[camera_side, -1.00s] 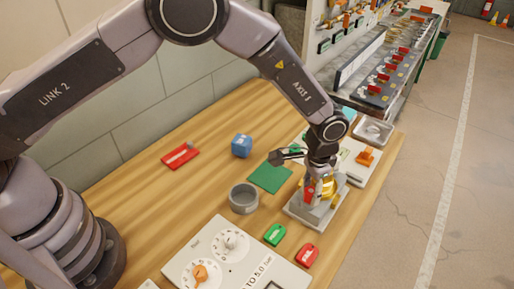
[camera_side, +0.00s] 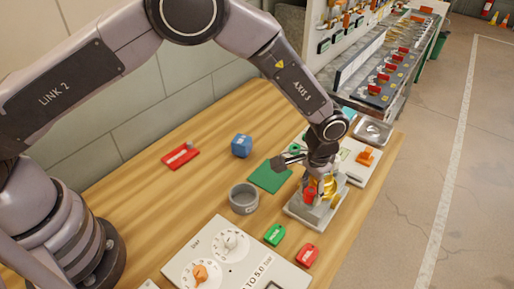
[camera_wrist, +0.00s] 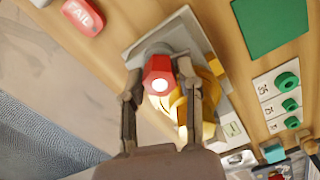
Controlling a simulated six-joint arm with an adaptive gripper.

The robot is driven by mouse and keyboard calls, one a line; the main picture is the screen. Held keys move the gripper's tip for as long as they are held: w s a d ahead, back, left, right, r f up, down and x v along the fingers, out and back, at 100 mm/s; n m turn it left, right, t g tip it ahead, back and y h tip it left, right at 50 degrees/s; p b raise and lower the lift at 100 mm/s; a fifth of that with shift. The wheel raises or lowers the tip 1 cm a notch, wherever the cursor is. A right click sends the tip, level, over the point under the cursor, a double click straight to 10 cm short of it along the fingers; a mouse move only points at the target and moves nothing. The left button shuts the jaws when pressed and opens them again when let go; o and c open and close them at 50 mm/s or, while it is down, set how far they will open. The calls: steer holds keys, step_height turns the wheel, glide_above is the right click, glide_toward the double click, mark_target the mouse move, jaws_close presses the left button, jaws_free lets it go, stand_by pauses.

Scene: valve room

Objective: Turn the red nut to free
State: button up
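The red nut (camera_wrist: 158,76) is a hex piece with a pale round spot on its end. It sits on a grey and yellow valve fixture (camera_side: 325,209) on the wooden bench. In the side view the nut (camera_side: 309,195) shows below my gripper (camera_side: 314,184). In the wrist view the two fingers of my gripper (camera_wrist: 160,72) stand on either side of the nut, very close to its flanks. I cannot tell whether both fingers press on it. A yellow part (camera_wrist: 203,105) of the fixture lies partly behind the right finger.
A red FAIL tag (camera_wrist: 83,16) and a green tag (camera_side: 274,235) lie near the fixture. A grey cup (camera_side: 243,198), a green mat (camera_side: 270,176), a blue cube (camera_side: 241,145) and a dial panel (camera_side: 236,262) share the bench. An orange-knobbed plate (camera_side: 365,157) stands behind the fixture.

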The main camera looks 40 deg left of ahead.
mark_target(311, 191)
steer(key=shift+o, duration=0.3)
step_height(311, 191, up, 12)
stand_by(0.4)
steer(key=s+a+r+n+t+h, duration=0.1)
steer(key=s+a+r, duration=0.2)
steer(key=a+r, duration=0.7)
steer(key=s+a+r+n+t, duration=0.15)
steer(key=s+a+r, duration=0.25)
steer(key=a+r, duration=0.65)
steer(key=s+a+n+t, duration=0.1)
steer(key=s+a, duration=0.5)
steer(key=s, duration=0.3)
steer(key=s+a+t+y, duration=0.1)
steer(key=s+a+t, duration=0.1)
steer(key=s+a, duration=0.4)
steer(key=s, duration=0.3)
steer(key=shift+s+r+n, duration=0.2)
steer(key=shift+s+n, duration=0.1)
steer(key=shift+n, duration=0.05)
